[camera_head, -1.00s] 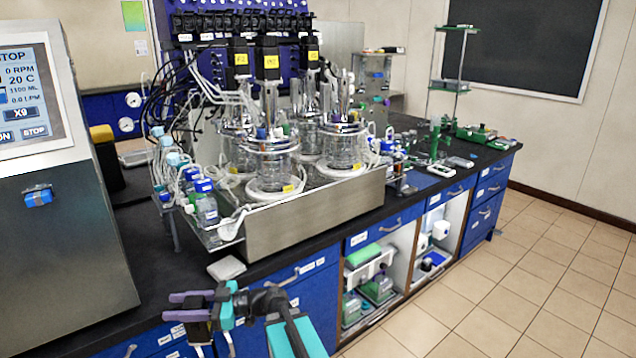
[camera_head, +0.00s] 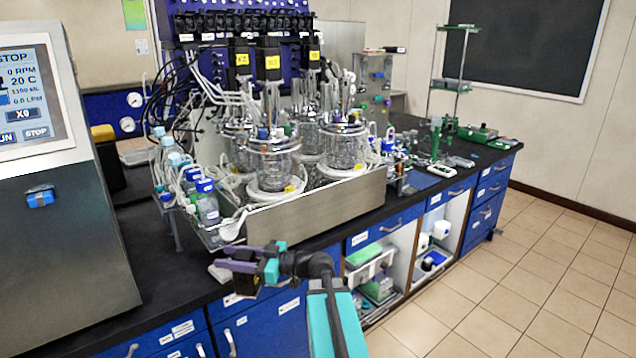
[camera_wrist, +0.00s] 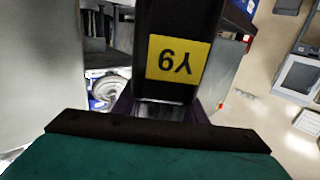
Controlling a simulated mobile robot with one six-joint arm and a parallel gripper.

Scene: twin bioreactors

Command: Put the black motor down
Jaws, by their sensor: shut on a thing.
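My gripper (camera_head: 238,262), with purple fingers, is shut on the black motor (camera_head: 246,284). The motor hangs below the fingers over the front edge area of the black bench, left of the metal reactor tray; whether it touches the bench cannot be told. In the wrist view the motor (camera_wrist: 180,22) is a black block with a yellow label, held between the purple fingers. Its far end is out of that frame.
The black bench top (camera_head: 165,262) is bare between the grey control cabinet (camera_head: 70,255) and the steel tray wall (camera_head: 320,207) around the glass reactors (camera_head: 273,163). Bottles (camera_head: 207,205) stand at the tray's left.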

